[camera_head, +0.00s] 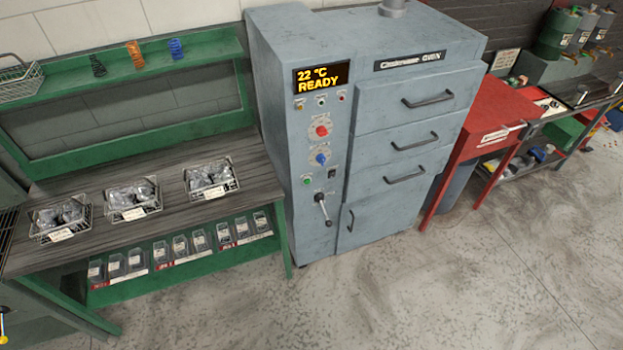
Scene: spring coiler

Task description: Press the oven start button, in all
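The grey-blue oven (273,120) stands upright in the middle of the head view, with its control panel on the left part of its front. Its display (321,77) reads "22 °C READY". Below are a red knob (321,131), a blue knob (321,159) and a small green button (308,180). A small dark switch (332,174) sits right of the green button, above a lever with a black ball end (327,222). Labels beside these controls are too small to read. The oven's drawers and lower door look shut. Neither of my grippers is in view.
A green workbench (90,170) with wire baskets (211,179) stands left, close to the oven. A red table (480,125) stands right of it. The speckled floor (420,285) in front of the oven is clear.

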